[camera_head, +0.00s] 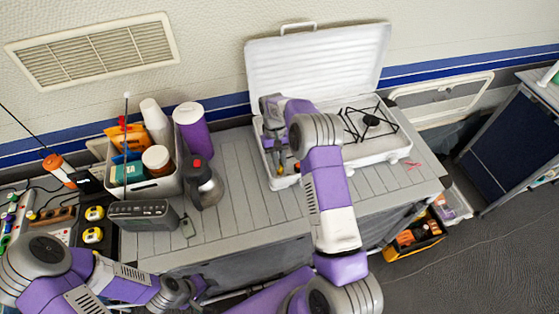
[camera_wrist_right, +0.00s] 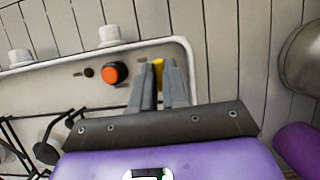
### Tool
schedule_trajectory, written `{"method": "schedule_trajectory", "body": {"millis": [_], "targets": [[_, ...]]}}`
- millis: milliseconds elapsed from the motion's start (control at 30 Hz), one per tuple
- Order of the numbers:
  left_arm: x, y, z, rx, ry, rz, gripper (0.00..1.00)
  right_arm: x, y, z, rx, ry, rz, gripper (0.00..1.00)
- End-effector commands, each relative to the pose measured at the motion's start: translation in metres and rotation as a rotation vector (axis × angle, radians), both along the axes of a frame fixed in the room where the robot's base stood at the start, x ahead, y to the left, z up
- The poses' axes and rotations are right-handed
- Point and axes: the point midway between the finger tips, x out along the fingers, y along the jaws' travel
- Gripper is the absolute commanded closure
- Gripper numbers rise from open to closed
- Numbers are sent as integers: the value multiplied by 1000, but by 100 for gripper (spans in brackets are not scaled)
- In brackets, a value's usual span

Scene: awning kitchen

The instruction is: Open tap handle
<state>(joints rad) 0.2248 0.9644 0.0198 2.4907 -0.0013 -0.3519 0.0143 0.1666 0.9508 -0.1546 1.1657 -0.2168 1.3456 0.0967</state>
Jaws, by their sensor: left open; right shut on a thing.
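A small yellow handle (camera_wrist_right: 158,66) shows in the right wrist view between the two grey fingers of my right gripper (camera_wrist_right: 160,78). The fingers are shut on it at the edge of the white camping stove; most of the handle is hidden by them. In the head view my right gripper (camera_head: 280,160) reaches down at the left end of the open stove (camera_head: 392,150). My left gripper (camera_head: 190,292) is low at the bottom edge of the head view, in front of the counter and away from the stove. It is open, though its fingertips are hard to make out.
An orange-red knob (camera_wrist_right: 114,73) and white knobs (camera_wrist_right: 110,35) sit on the stove beside my right fingers. A steel flask (camera_head: 205,186) and a filled bin (camera_head: 145,185) stand left on the counter (camera_head: 240,200). The raised stove lid (camera_head: 318,65) stands behind.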

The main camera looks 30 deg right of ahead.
Motion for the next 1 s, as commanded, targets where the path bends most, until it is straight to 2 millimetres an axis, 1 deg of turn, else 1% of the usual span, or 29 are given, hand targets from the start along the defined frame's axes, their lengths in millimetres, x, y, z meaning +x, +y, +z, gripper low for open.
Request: {"method": "schedule_trajectory", "body": {"millis": [33,300,333,400,500,733,833,933,1000], "targets": [[0,0,0,0,0,0,57,-2,1,-3,1,6,5,100],[0,0,0,0,0,0,57,-2,1,-3,2,9,6,100],[0,0,0,0,0,0,57,-2,1,-4,2,9,6,85],[0,0,0,0,0,0,57,-2,1,-4,2,9,6,74],[0,0,0,0,0,0,57,-2,1,-3,1,8,4,61],[0,0,0,0,0,0,57,-1,0,-2,1,5,3,61],[0,0,0,0,0,0,57,1,0,2,1,3,3,61],[0,0,0,0,0,0,57,6,-1,14,0,1,3,61],[0,0,0,0,0,0,57,11,-2,25,0,1,3,61]]}}
